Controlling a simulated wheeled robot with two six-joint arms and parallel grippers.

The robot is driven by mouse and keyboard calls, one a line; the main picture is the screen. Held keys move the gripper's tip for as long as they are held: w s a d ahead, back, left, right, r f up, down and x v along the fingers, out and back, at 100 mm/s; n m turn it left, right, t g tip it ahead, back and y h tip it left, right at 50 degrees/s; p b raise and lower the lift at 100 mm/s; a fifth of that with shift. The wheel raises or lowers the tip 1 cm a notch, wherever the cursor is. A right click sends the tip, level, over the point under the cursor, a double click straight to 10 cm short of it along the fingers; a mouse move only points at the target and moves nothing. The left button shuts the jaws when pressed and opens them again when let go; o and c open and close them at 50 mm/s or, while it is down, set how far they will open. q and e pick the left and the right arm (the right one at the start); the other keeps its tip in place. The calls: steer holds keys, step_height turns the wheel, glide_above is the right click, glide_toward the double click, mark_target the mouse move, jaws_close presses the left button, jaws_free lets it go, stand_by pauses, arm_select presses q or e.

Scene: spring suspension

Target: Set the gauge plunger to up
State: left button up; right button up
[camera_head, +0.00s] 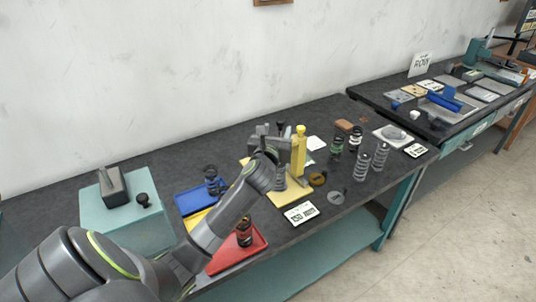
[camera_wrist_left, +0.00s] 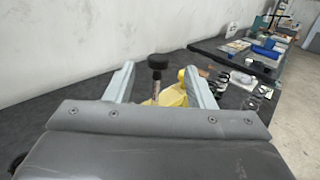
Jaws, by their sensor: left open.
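The yellow gauge stand (camera_head: 299,152) rises from a yellow base on the dark bench, near the middle of the head view. In the left wrist view its yellow part (camera_wrist_left: 173,96) shows beyond my gripper. The gauge plunger has a round black knob (camera_wrist_left: 157,61) on a thin metal rod. My left gripper (camera_head: 268,134) is beside the stand, on its left side. In the left wrist view, its open fingers (camera_wrist_left: 160,80) stand either side of the plunger's rod, with visible room on both sides. The lower rod is hidden. My right gripper is not in view.
Several coil springs (camera_head: 380,156) stand to the right of the gauge. A blue tray (camera_head: 190,201) and a red tray (camera_head: 258,243) lie left and in front, partly behind my arm. A teal block fixture (camera_head: 105,218) is at the left. A white label card (camera_head: 301,213) lies in front.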

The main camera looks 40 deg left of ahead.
arm_select(q)
steer(key=b+v, duration=0.1)
steer(key=v, duration=0.9)
steer(key=shift+s+d+b, duration=0.15)
steer(key=shift+s+b, duration=0.05)
steer(key=shift+b, duration=0.1)
steer(key=shift+f, duration=0.1)
